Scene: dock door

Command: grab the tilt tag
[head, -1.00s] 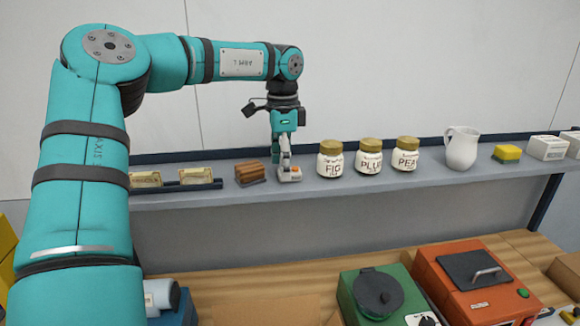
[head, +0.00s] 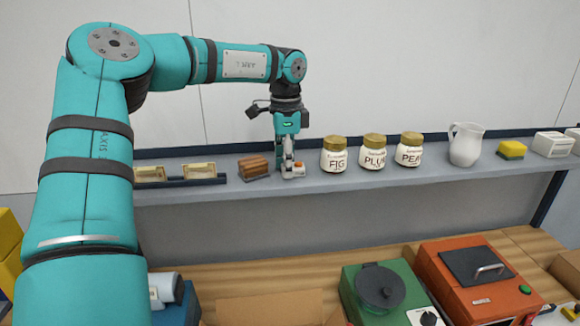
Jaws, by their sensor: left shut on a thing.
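The tilt tag (head: 297,170) is a small white piece with orange on it, on the grey shelf (head: 225,197) in the head view. It sits between the brown wooden block and the fig jar. My left gripper (head: 289,170) points down from above and is shut on the tag. The fingers hide part of the tag. I cannot tell whether the tag still touches the shelf. My right gripper is not in view.
The brown block (head: 253,167) stands close on the left, the fig jar (head: 334,156) on the right. Beyond are the plum jar (head: 373,154), another jar (head: 409,150), a white pitcher (head: 465,145) and a sponge (head: 511,150). Green (head: 355,300) and orange (head: 455,300) machines stand below.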

